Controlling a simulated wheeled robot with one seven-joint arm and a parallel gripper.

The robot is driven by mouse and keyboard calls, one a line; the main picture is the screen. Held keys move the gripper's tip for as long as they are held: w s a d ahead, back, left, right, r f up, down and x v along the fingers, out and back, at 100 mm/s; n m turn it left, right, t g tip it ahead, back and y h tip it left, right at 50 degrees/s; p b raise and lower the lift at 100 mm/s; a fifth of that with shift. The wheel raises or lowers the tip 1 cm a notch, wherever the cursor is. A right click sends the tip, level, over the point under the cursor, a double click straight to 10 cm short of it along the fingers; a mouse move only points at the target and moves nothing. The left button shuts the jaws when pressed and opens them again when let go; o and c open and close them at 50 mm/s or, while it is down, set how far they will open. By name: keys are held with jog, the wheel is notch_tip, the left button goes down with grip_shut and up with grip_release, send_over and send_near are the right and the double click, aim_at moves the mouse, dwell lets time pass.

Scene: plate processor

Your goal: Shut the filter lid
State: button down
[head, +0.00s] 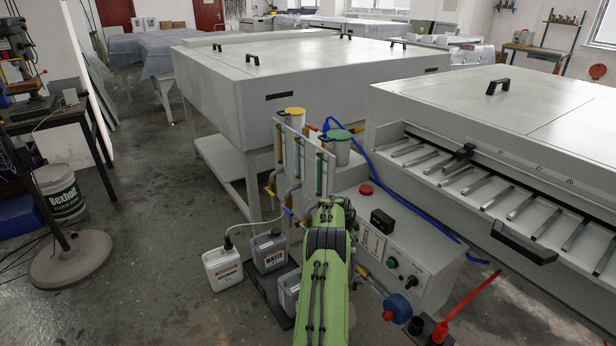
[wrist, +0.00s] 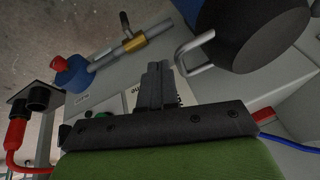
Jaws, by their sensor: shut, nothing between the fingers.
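A dark round lid-like part (wrist: 240,38) with a bent metal handle (wrist: 196,52) fills the upper right of the wrist view. Blue casing (wrist: 292,12) shows at its edge; I take this as the filter and its lid. How far the lid is open cannot be told from this close crop. My gripper (wrist: 155,66) is shut and empty, its fingertips just left of the metal handle, with no clear contact. In the head view my green arm covers the gripper, and I cannot make out the filter there.
A blue valve-like part (head: 397,306) and brass pipe fitting (wrist: 131,45) are close by. The control box (head: 400,255) carries a red button (head: 366,189). A red handle (head: 468,305) stands at the right. White jug (head: 223,268) and waste container (head: 269,252) stand left of my arm.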

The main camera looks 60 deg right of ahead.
jog(key=s+a+r+p, duration=0.4)
jog(key=s+a+r, duration=0.2)
jog(key=a+r, duration=0.1)
jog(key=shift+s+a, duration=0.3)
jog(key=shift+s, duration=0.1)
jog(key=shift+r, duration=0.1)
